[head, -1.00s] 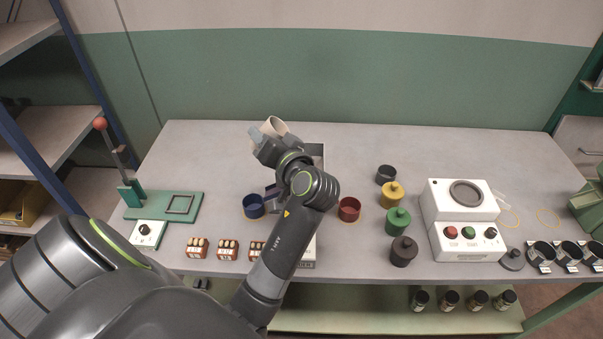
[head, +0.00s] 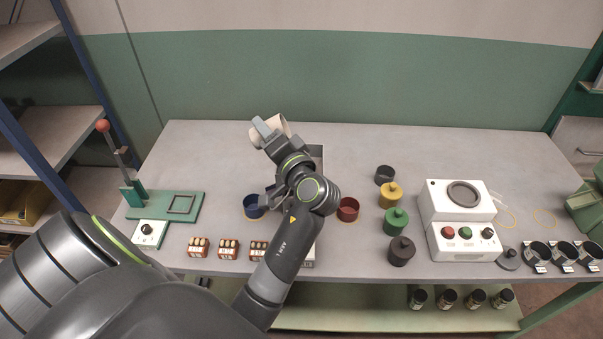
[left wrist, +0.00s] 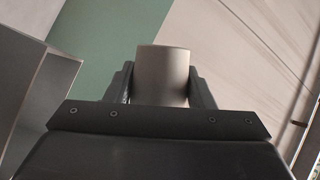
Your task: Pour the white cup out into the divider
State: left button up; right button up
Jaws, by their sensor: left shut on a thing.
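The white cup (head: 270,127) is held by my left gripper (head: 261,133) above the back of the table, and it looks tilted over. In the left wrist view the cup (left wrist: 163,75) sits between the two dark fingers, which are shut on its sides. Its mouth and contents cannot be seen. The divider (head: 317,153) appears to be the grey box behind my left arm; most of it is hidden by the arm. Grey panels (left wrist: 30,85) at the left of the wrist view are probably its walls. My right gripper is not in view.
A blue cup (head: 254,206) and a red cup (head: 347,209) stand either side of my left arm. A white machine (head: 460,220) stands beyond. The table's back right is clear.

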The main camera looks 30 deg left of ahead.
pick_arm(q)
jog(key=shift+a, duration=0.2)
jog(key=shift+d+r+m, duration=0.2)
jog(key=shift+d+m, duration=0.05)
jog(key=shift+m, duration=0.15)
jog(key=shift+w+a+p, duration=0.1)
jog(key=shift+a+p, duration=0.1)
jog(key=shift+p, duration=0.15)
jog(key=shift+w+d+r+m+y, duration=0.1)
jog(key=shift+d+r+m+y, duration=0.05)
jog(key=shift+d+m+y, duration=0.2)
jog(key=shift+w+a+m, duration=0.1)
jog(key=shift+m, duration=0.15)
jog(key=shift+w+d+r, duration=0.15)
jog(key=shift+d+r, duration=0.05)
jog(key=shift+d, duration=0.2)
jog(key=shift+m+t, duration=0.3)
jog(key=shift+t, duration=0.1)
